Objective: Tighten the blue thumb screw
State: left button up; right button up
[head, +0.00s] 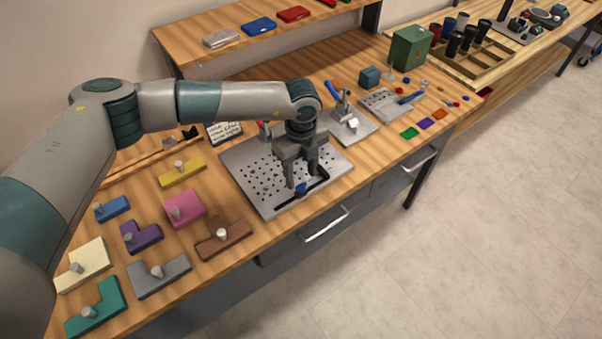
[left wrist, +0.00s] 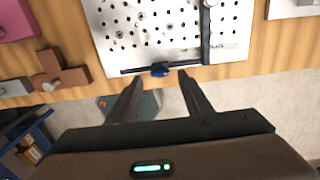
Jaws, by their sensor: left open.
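The blue thumb screw (head: 301,188) sits at the front edge of the perforated metal plate (head: 253,181), on a black L-shaped fence. In the left wrist view the blue thumb screw (left wrist: 160,70) lies between and just beyond my two fingertips, with the black fence (left wrist: 207,40) running beside it. My left gripper (head: 301,183) points down over the plate's front part. It also shows in the left wrist view (left wrist: 160,78), open with nothing between its fingers. I cannot tell whether a finger touches the screw. My right gripper is not in view.
Coloured blocks with knobs, such as the brown one (head: 224,238) and pink one (head: 184,208), lie left of the plate. A grey plate with a blue-handled clamp (head: 333,90) stands behind right. A drawer handle (head: 325,224) is below the front edge. A shelf (head: 262,38) is at the back.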

aim_at(301, 188)
pick_arm(q)
jog(key=shift+f+p, duration=0.35)
jog(key=shift+f, duration=1.1)
jog(key=c, duration=1.1)
jog(key=shift+o, duration=0.2)
